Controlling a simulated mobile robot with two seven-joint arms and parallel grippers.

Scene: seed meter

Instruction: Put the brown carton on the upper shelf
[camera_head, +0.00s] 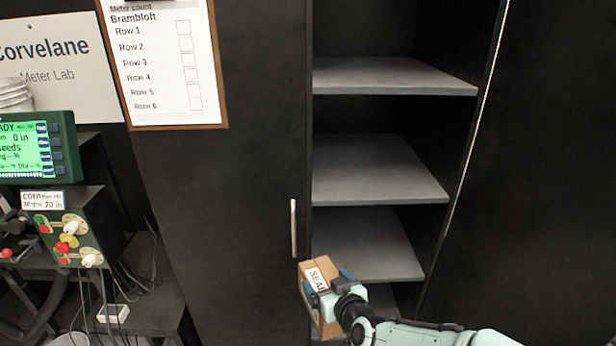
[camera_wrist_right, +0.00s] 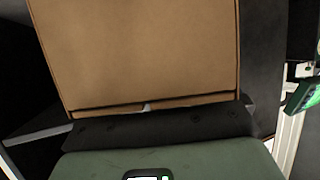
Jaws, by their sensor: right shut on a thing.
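The brown carton (camera_head: 309,276) has a white label with dark letters, partly hidden by my right gripper. My right gripper (camera_head: 328,290) is shut on the carton at the bottom middle of the head view, in front of the lower part of the open cabinet. In the right wrist view the carton (camera_wrist_right: 140,50) fills the upper middle, close against the gripper. The open cabinet has several grey shelves: a top one (camera_head: 395,78), one below it (camera_head: 378,170) and a lower one (camera_head: 365,245). The shelf surfaces that show look bare. My left gripper is not in view.
A closed black cabinet door with a metal handle (camera_head: 293,228) stands left of the shelves. A bench at the left holds a green-screened monitor (camera_head: 38,148), a control box (camera_head: 72,235) and loose cables. A clipboard (camera_head: 163,62) hangs above. A dark panel (camera_head: 545,180) bounds the right.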

